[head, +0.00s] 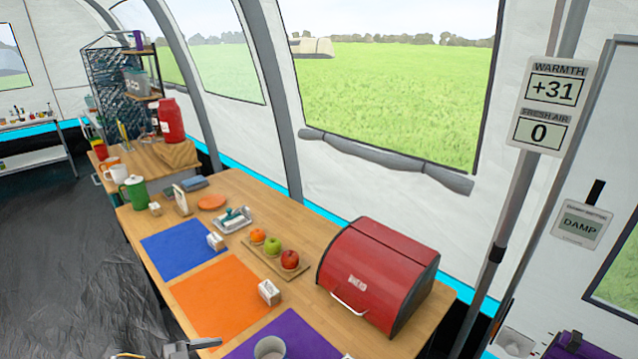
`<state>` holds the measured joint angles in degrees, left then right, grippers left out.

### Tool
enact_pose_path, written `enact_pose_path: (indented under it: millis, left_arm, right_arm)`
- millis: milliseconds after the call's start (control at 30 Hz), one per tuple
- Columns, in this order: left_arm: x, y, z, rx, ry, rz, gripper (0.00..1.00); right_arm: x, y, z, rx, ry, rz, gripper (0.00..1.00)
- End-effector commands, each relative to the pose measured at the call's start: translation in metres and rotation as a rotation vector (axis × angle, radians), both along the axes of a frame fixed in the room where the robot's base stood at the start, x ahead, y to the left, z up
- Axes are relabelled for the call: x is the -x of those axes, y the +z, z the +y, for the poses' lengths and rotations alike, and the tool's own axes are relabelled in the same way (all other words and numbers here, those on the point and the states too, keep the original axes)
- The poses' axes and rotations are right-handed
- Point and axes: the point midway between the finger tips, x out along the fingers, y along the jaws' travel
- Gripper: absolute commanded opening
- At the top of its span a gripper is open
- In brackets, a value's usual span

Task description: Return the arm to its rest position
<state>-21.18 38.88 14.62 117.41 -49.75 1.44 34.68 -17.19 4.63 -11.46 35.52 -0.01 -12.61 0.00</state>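Part of my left gripper (190,347) shows at the bottom edge, left of the purple mat and below the orange mat. It is grey and mostly cut off by the frame, so I cannot tell whether it is open or shut. I see nothing held in the part that shows. My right gripper is not in view.
The wooden table (150,220) bears a blue mat (175,245), an orange mat (215,300), a purple mat (300,335) with a pale cup (270,348), a fruit tray (262,265) and a red bread box (378,270). Dark floor (60,260) lies open at left.

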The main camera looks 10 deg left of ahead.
Motion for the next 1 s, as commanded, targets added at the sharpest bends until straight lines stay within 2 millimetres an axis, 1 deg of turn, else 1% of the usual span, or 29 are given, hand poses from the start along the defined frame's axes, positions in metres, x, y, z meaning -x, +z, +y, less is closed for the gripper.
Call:
enact_pose_path:
  millis: [67,167,267,367,467,500,600,767,1000]
  left_arm:
    - [0.0,-0.002,-0.002,-0.008,0.012,-0.003,0.92]
    - [-0.001,-0.012,-0.009,-0.051,0.067,-0.008,0.92]
    - [-0.002,-0.026,-0.017,-0.132,0.18,-0.002,0.92]
    - [0.006,-0.04,-0.025,-0.23,0.329,0.047,0.92]
    - [0.024,-0.053,-0.029,-0.314,0.462,0.151,0.92]
    - [0.033,-0.057,-0.031,-0.34,0.501,0.199,0.92]
    - [0.057,-0.064,-0.036,-0.383,0.571,0.318,0.92]
    - [0.094,-0.071,-0.048,-0.417,0.624,0.499,0.92]
    - [0.149,-0.072,-0.075,-0.421,0.63,0.757,0.92]
  right_arm:
    - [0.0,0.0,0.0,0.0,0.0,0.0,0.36]
    - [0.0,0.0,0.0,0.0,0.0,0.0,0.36]
    - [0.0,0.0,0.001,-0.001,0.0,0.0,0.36]
    - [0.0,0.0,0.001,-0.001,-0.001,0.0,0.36]
    - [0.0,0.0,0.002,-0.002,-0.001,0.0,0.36]
    - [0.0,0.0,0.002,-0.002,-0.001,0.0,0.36]
    - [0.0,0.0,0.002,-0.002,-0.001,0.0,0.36]
    - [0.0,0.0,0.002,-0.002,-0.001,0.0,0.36]
    - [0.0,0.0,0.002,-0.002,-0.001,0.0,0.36]
